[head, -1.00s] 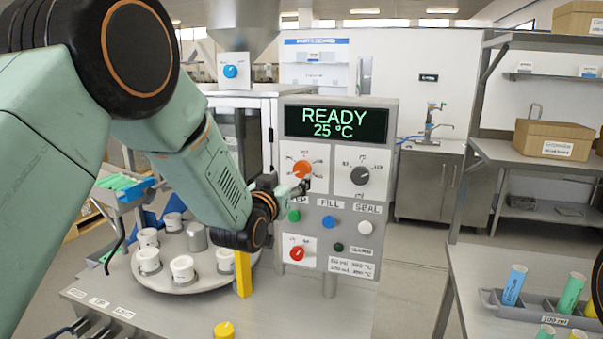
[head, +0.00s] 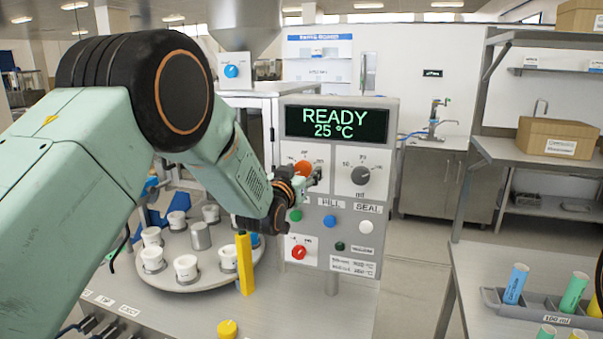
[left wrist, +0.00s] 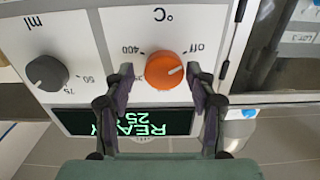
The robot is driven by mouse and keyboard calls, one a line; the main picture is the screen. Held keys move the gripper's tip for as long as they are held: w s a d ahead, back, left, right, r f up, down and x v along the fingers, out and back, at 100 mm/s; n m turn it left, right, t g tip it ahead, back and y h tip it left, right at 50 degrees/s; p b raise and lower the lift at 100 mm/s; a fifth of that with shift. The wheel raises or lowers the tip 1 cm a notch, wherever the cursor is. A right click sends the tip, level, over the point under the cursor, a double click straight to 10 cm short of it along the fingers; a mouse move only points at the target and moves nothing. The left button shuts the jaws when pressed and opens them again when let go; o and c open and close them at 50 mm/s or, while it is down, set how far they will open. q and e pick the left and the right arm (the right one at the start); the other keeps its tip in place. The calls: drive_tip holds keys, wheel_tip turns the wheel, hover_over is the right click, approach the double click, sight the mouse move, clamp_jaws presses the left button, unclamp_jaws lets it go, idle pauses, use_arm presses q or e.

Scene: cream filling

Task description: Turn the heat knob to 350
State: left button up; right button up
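The orange heat knob (head: 304,168) sits on the machine's front panel below the display (head: 336,124), which reads READY 25 °C. In the left wrist view, which is upside down, the orange knob (left wrist: 165,70) is seen with °C, off and 400 marks. Its pale pointer line is nearer the off side. My left gripper (left wrist: 161,88) is open, with one finger on each side of the knob and gaps showing. In the head view my left gripper (head: 312,179) is at the knob and partly covers it.
A grey ml knob (head: 360,176) is just right of the heat knob. Coloured buttons and a red knob (head: 299,252) are below. A turntable (head: 205,283) with white cups and a yellow post (head: 244,264) stand at left. A tray (head: 540,312) of coloured tubes is at right.

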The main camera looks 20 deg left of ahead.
use_arm(q)
drive_tip(key=shift+a, duration=0.35)
drive_tip(key=c, duration=0.4)
drive_tip(key=shift+d, duration=0.2)
drive_tip(key=c, duration=0.5)
drive_tip(key=shift+a, duration=0.1)
